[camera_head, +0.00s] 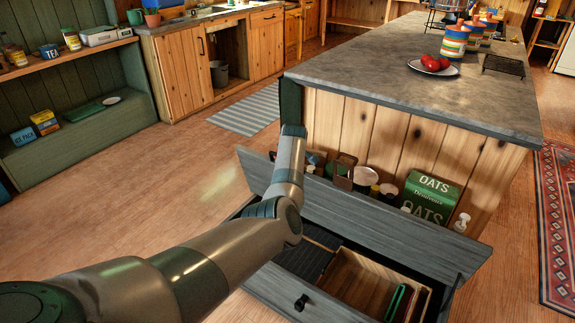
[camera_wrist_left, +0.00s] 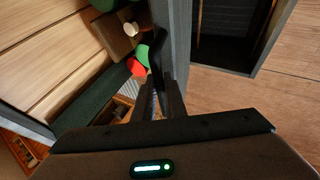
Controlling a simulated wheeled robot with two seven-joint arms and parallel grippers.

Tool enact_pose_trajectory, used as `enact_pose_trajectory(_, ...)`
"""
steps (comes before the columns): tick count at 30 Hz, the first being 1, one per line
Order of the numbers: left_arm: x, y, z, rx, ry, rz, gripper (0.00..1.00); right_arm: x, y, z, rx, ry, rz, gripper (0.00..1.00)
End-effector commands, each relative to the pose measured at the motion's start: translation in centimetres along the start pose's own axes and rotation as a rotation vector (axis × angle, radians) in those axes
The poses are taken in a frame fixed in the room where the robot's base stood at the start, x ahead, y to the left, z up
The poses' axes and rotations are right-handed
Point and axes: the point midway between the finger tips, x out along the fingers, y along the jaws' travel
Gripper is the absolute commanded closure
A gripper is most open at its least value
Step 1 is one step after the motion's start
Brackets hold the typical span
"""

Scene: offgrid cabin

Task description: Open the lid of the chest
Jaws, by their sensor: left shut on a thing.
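The grey wooden chest (camera_head: 272,288) stands at the bottom of the head view, with a black knob on its front. Its lid (camera_head: 385,232) stands raised and tilted along the back, and the inside shows a wooden tray with a green-edged thing. In the left wrist view the lid (camera_wrist_left: 181,45) shows nearly edge-on, with the chest's dark interior to its right. My left gripper (camera_wrist_left: 162,98) is shut on a black curved handle (camera_wrist_left: 157,52) beside the lid. In the head view my left arm reaches over the lid's left part and hides the fingers. My right gripper is not seen.
A stone-topped island (camera_head: 430,75) stands close behind the lid. Between them are a green oats box (camera_head: 428,198), jars and a bottle (camera_head: 461,222). A plate of red fruit (camera_head: 434,67) is on the island. The wooden floor to the left is clear.

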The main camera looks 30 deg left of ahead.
Motion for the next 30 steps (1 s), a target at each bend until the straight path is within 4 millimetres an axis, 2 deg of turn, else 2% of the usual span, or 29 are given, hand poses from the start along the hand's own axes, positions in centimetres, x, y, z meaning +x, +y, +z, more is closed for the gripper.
enact_pose_trajectory(13, 0.01, 0.13, 0.11, -0.001, -0.002, 0.001, 1.0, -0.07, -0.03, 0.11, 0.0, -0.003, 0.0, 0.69)
enact_pose_trajectory(14, 0.01, 0.13, 0.11, -0.001, -0.002, 0.001, 0.84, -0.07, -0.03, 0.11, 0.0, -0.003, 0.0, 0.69)
enact_pose_trajectory(15, 0.01, 0.13, 0.11, -0.001, -0.002, 0.001, 0.75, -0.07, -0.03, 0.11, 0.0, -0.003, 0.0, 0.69)
enact_pose_trajectory(16, 0.01, 0.13, 0.11, -0.001, -0.002, 0.001, 0.71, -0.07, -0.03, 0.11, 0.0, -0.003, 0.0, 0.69)
enact_pose_trajectory(30, -0.33, 0.14, 0.05, -0.001, -0.001, 0.001, 0.71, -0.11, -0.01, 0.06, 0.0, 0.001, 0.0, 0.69)
